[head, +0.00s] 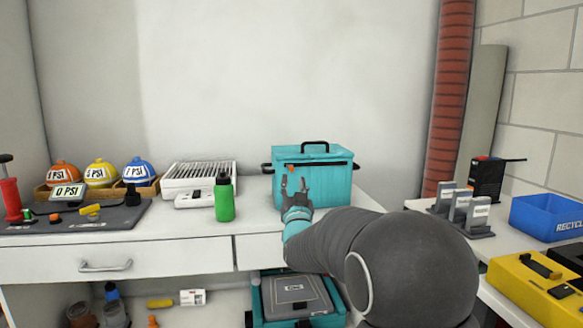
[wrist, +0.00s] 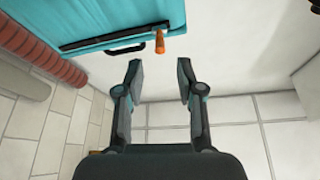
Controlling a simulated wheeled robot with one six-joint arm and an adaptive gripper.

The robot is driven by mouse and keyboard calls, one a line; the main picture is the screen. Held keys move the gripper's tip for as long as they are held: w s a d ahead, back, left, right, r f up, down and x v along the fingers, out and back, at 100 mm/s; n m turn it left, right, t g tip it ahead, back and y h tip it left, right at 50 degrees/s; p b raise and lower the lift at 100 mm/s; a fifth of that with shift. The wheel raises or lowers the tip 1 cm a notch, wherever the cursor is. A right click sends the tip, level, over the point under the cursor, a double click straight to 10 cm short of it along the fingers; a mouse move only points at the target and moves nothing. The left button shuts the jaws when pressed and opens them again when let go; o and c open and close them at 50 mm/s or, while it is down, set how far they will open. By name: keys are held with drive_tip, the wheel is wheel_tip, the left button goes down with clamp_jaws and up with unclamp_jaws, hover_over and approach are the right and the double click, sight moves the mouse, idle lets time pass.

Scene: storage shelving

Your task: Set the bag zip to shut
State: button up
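The bag (head: 335,188) is a teal box-shaped bag with black handles, upright on the white counter. In the wrist view the bag (wrist: 105,20) fills the upper left. A dark zip line (wrist: 110,37) runs along it, with an orange zip pull (wrist: 160,43) hanging at its right end. In the head view the orange pull (head: 290,168) is near the left of the bag's front. My gripper (head: 294,186) is in front of the bag, just below the pull. In the wrist view my gripper (wrist: 158,65) is open and empty, its fingertips apart from the pull.
A green bottle (head: 224,197) and a white slotted tray (head: 198,177) stand left of the bag. Blue (head: 548,216) and yellow (head: 530,283) boxes are at the right. An open teal case (head: 258,318) is below the counter. The counter right of the bag is clear.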

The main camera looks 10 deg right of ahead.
sight(292, 169)
drive_tip(key=p+x, duration=0.1)
drive_tip(key=x, duration=0.5)
drive_tip(key=shift+w+r, duration=0.15)
drive_tip(key=shift+w, duration=0.25)
drive_tip(key=shift+c, duration=0.2)
clamp_jaws()
